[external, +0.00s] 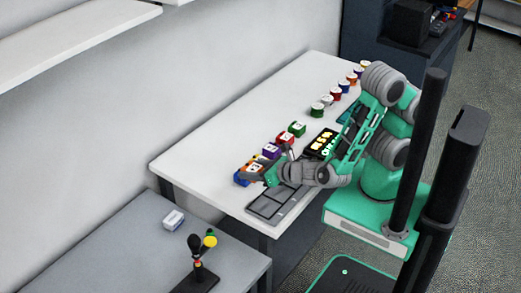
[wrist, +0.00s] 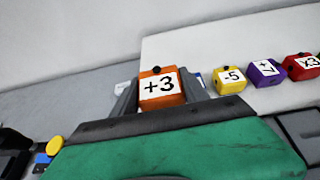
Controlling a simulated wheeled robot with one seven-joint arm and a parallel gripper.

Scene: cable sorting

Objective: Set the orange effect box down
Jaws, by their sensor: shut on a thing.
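The orange effect box (wrist: 160,88), marked +3 with a black knob on top, is between the grey fingers of my gripper (wrist: 160,96) in the wrist view. My gripper is shut on it. In the external view the orange box (external: 254,168) shows at the left end of the row of coloured boxes, partly hidden by my gripper (external: 262,174). I cannot tell whether its underside touches the white table (external: 205,147).
A yellow -5 box (wrist: 229,80), a purple box (wrist: 265,73) and a red x3 box (wrist: 301,66) stand to the right. A blue box (external: 240,179) is close by. A dark tray (external: 277,203) lies at the table's front. The lower grey table (external: 130,240) is mostly clear.

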